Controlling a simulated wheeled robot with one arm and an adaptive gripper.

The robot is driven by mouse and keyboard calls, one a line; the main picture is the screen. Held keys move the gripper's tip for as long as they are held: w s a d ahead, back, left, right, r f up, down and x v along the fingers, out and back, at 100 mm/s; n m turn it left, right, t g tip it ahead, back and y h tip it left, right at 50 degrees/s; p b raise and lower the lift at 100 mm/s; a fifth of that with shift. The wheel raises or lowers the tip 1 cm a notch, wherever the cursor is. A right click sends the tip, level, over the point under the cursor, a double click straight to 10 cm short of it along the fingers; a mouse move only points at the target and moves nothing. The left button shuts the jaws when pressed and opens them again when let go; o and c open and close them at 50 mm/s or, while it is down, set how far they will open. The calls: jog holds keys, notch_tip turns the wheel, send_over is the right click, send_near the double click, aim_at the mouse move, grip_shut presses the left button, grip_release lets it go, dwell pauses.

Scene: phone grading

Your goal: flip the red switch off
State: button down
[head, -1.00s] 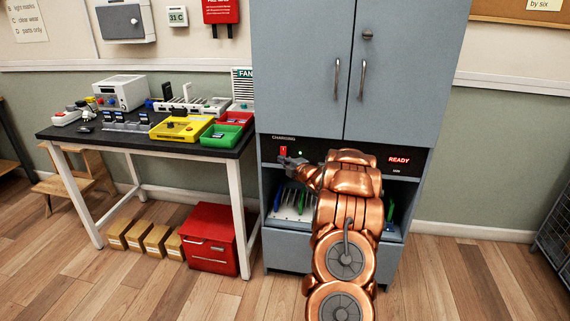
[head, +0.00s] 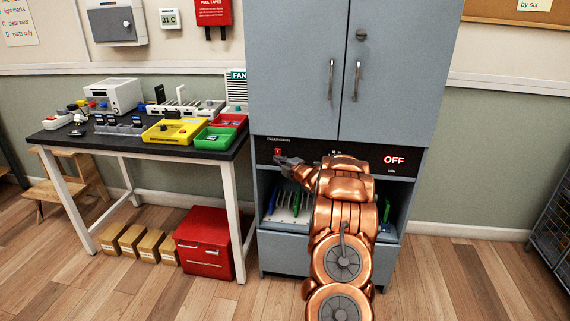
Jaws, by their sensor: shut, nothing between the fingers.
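The red switch (head: 278,152) is on the dark panel (head: 306,150) labelled "CHARGING" across the grey cabinet. The display (head: 395,160) at the panel's right end reads "OFF" in red. My gripper (head: 282,160) is shut and empty, with its tip just below and right of the switch. I cannot tell whether it touches the switch. My copper arm covers the middle of the panel and part of the shelf below.
Below the panel, an open bay holds a rack (head: 284,214) with several upright slabs. The cabinet doors (head: 345,70) above are shut. A black-topped table (head: 190,153) with trays and devices stands left, a red chest (head: 205,240) beneath it.

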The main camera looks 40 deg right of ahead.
dwell(0.3)
jog(key=s+a+f+b, duration=0.1)
jog(key=s+a+b, duration=0.3)
jog(key=s, duration=0.8)
jog(key=shift+a+f, duration=0.3)
dwell(0.4)
